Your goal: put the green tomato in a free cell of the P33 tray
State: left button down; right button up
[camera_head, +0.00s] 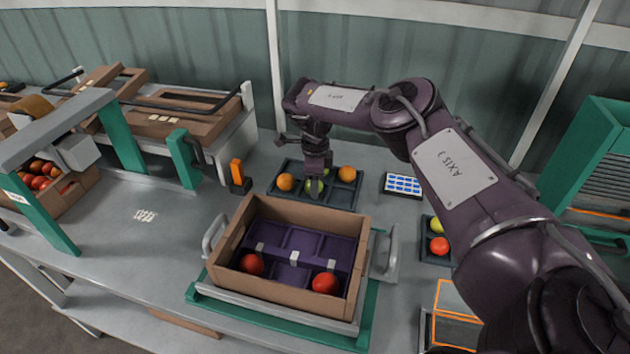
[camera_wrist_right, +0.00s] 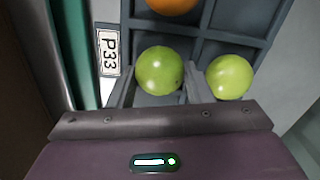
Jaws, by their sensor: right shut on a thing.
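The dark P33 tray (camera_head: 340,199) lies on the table behind the cardboard crate. Its white P33 label (camera_wrist_right: 109,52) shows in the right wrist view. My right gripper (camera_head: 315,188) points down over the tray and is shut on a green tomato (camera_wrist_right: 160,71). That tomato sits between the fingers at the label end of the tray; I cannot tell whether it touches the cell floor. A second green tomato (camera_wrist_right: 229,77) lies beside it, to the right in the wrist view. Orange tomatoes (camera_head: 285,182) (camera_head: 346,174) occupy other cells. My left gripper is not in view.
A cardboard crate (camera_head: 288,309) with a purple insert and two red tomatoes stands in front of the tray. A small dark tray (camera_head: 434,260) with tomatoes is at the right. An orange-topped post (camera_head: 238,175) and a blue-and-white panel (camera_head: 402,185) flank the P33 tray.

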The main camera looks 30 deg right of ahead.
jog(key=shift+f, duration=0.2)
jog(key=o, duration=0.8)
jog(key=c, duration=0.3)
notch_tip(320, 180, up, 7)
jog(key=p, duration=0.7)
dwell(0.4)
